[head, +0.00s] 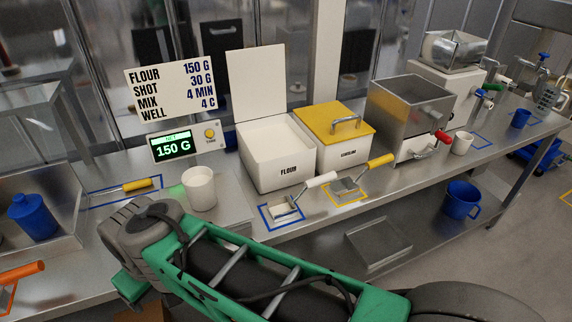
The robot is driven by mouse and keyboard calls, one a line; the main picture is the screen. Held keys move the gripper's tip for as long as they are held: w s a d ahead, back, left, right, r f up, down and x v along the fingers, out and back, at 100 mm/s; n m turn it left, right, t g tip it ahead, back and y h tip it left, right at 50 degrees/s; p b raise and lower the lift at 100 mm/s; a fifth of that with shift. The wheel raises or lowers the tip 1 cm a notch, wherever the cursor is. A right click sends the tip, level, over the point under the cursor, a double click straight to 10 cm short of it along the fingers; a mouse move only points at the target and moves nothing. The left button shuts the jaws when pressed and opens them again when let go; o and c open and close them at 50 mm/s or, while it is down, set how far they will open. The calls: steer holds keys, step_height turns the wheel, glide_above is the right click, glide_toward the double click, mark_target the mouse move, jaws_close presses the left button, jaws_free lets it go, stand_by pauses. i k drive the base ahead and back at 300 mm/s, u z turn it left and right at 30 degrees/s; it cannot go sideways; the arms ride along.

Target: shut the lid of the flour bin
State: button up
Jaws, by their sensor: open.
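The flour bin (289,171) is a white box labelled FLOUR, standing on the steel counter in the head view. Its flat white lid (256,82) stands upright at the bin's back edge, so the bin is open. Pale white contents show inside. My green and grey arm crosses the foreground, below and left of the bin and apart from it. My gripper's fingers do not show in this view.
A second bin with a yellow lid (318,125) stands shut against the flour bin's right side. A white cup (200,188), a scale display (173,147) and a sign (168,84) are to the left. A white-handled scoop (286,211) lies in front.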

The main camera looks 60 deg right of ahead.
mark_target(256, 75)
steer(key=z, duration=1.75)
steer(key=k, duration=0.5)
steer(key=z, duration=1.5)
steer(key=i, duration=0.95)
steer(key=u, duration=2.1)
